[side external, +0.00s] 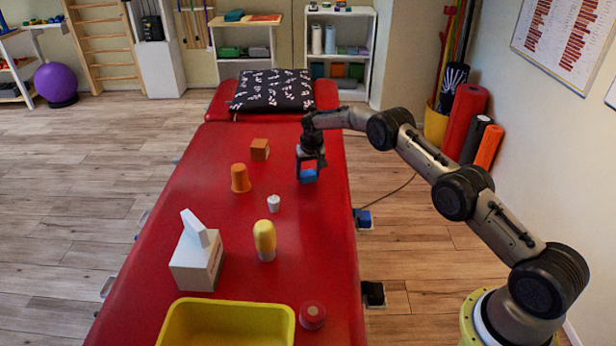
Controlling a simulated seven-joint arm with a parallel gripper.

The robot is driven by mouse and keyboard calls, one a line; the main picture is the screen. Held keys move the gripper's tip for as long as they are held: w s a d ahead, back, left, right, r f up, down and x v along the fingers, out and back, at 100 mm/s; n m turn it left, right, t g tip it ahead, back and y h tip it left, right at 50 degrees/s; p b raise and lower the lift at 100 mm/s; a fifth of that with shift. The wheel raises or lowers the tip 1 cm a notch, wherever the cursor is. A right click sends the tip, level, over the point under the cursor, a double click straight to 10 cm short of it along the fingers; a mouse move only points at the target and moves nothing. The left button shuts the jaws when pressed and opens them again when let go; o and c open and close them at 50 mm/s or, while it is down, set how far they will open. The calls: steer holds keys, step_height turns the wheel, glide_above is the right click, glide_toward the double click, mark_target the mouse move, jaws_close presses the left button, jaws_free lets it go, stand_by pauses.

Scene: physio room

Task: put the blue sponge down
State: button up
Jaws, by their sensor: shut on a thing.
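The blue sponge (309,176) is a small blue block near the right edge of the red treatment table (190,215). My gripper (309,170) points down and is shut on the sponge, with its fingers hiding part of it. The sponge is low over the red surface; I cannot tell whether it touches the table.
An orange-brown block (260,149), an orange cup (240,179), a small white item (273,203), a yellow bottle (264,241) and a tissue box (196,262) stand to the left. A yellow bin (176,322) and red disc (312,316) are in front. A patterned pillow (272,91) lies behind.

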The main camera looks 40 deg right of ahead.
steer(key=shift+f, duration=0.8)
steer(key=shift+f, duration=0.1)
steer(key=shift+f, duration=0.1)
steer(key=o, duration=1.3)
